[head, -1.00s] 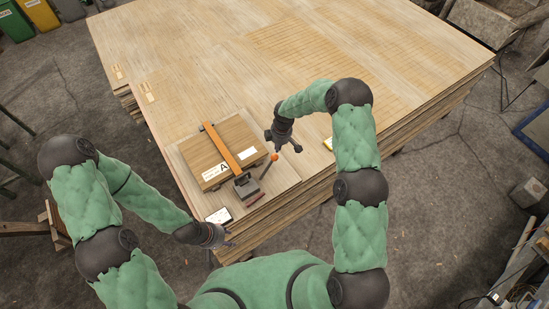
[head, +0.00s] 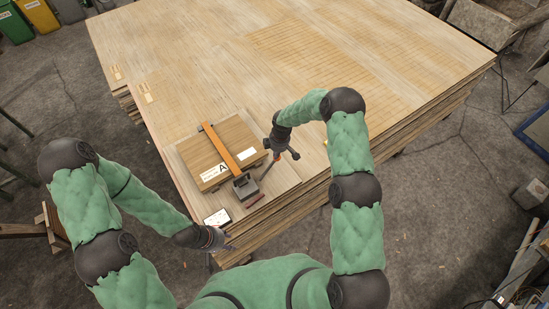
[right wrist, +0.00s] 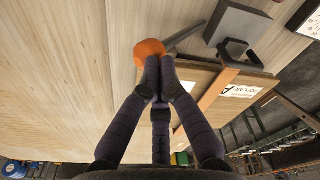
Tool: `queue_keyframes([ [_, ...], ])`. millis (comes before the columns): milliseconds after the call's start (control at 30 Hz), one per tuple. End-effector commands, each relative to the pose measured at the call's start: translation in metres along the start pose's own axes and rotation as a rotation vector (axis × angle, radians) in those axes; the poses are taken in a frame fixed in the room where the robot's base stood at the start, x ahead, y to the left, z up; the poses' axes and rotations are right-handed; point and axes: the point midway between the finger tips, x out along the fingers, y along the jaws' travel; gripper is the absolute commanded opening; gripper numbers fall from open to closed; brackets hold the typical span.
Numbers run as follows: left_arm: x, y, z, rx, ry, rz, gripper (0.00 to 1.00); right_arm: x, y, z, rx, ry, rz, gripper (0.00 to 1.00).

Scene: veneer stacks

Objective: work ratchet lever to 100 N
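The ratchet tensioner, a grey block (head: 244,186), sits at the near end of an orange strap (head: 222,148) over a wooden package marked A (head: 200,158). Its grey lever (head: 265,171) points up towards my right gripper (head: 283,154). The lever's orange knob (right wrist: 149,51) lies right at my right fingertips in the right wrist view, partly covered by one. In the head view that gripper's fingers look spread, and they hide the knob. I cannot tell if they touch it. My left gripper (head: 218,239) is low by the stack's near corner, its fingers too dark to read.
A small white display (head: 217,217) lies at the near corner of the veneer stack (head: 330,60). The sheet behind the package is wide and clear. Bins (head: 40,14) stand at the far left.

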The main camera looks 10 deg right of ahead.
Motion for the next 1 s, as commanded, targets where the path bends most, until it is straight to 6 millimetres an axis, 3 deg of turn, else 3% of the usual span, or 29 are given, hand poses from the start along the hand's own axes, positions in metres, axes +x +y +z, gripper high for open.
queue_keyframes([
  [500,0.039,-0.014,-0.001,0.000,0.000,0.000,0.40,0.046,-0.003,0.004,-0.001,-0.001,-0.005,0.00],
  [1000,0.038,-0.014,-0.002,0.000,0.000,0.000,0.40,0.043,0.000,0.005,0.000,0.000,0.000,0.00],
])
